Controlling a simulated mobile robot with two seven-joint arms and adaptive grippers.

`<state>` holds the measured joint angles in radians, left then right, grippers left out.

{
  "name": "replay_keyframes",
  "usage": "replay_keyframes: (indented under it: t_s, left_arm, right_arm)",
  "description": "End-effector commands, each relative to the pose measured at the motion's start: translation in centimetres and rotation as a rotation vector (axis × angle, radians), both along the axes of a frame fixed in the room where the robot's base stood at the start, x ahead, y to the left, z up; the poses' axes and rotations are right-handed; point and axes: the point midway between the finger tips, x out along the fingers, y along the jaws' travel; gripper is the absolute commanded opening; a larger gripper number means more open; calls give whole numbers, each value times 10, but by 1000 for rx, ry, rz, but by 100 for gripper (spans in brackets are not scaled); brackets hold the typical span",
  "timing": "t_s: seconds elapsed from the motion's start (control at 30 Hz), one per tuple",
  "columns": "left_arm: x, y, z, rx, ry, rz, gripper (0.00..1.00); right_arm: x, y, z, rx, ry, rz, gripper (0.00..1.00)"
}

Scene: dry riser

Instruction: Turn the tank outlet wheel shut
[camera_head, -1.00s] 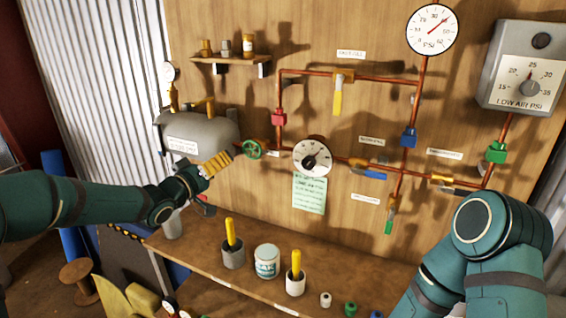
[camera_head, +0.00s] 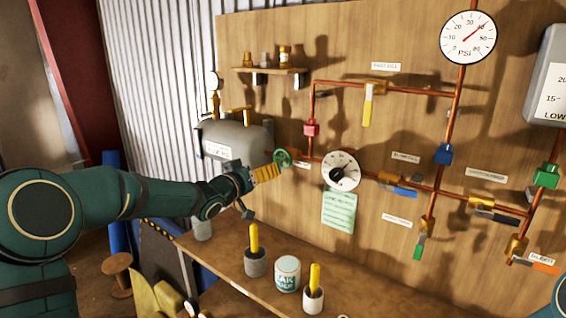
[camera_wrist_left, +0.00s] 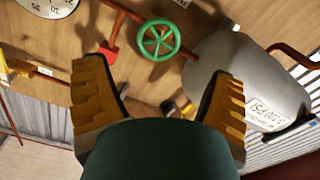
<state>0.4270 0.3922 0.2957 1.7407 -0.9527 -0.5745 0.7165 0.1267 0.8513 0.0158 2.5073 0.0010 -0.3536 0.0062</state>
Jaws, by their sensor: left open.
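The tank outlet wheel is a small green spoked handwheel (camera_head: 282,157) on the copper pipe just right of the grey tank (camera_head: 236,142). In the left wrist view the wheel (camera_wrist_left: 159,40) shows whole, ahead of and between the fingertips, with nothing gripped. My left gripper (camera_head: 266,173) has yellow ridged fingers and is just left of and below the wheel, overlapping its edge in the head view. Its fingers (camera_wrist_left: 159,72) are spread open and empty. Whether a finger touches the rim cannot be told. My right gripper is out of view.
A dial gauge (camera_head: 341,171) and a red fitting (camera_head: 311,128) sit close to the wheel's right. A green note (camera_head: 339,210) hangs below the gauge. The bench (camera_head: 222,243) below holds a white can (camera_head: 287,274) and cups with yellow handles. A small shelf (camera_head: 270,70) is above the tank.

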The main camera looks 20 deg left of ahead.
Motion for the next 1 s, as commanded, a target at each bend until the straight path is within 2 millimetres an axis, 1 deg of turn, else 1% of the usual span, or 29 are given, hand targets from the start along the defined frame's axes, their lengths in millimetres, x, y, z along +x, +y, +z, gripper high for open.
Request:
replay_keyframes:
  t_s: [0.03, 0.2, 0.3, 0.43, 0.63, 0.93, 0.97, 1.0]
  left_arm:
    - [10, -5, -1, -2, -1, -4, 85]
    - [42, -17, 0, -3, -1, -2, 85]
    - [57, -22, 0, -2, 0, -3, 85]
    - [72, -28, 0, -2, 0, -3, 85]
    - [84, -31, 0, -1, 0, -2, 85]
    - [85, -32, 0, -1, 0, -1, 85]
    - [85, -32, 0, -1, 0, -1, 81]
    - [85, -32, 0, -1, 0, -1, 67]
  right_arm:
    - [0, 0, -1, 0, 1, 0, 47]
    - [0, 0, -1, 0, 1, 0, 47]
    - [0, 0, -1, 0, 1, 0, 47]
    - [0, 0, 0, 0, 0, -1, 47]
    - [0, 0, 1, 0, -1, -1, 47]
    - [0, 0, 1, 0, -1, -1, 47]
    - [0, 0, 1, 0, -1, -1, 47]
    - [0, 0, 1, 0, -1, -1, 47]
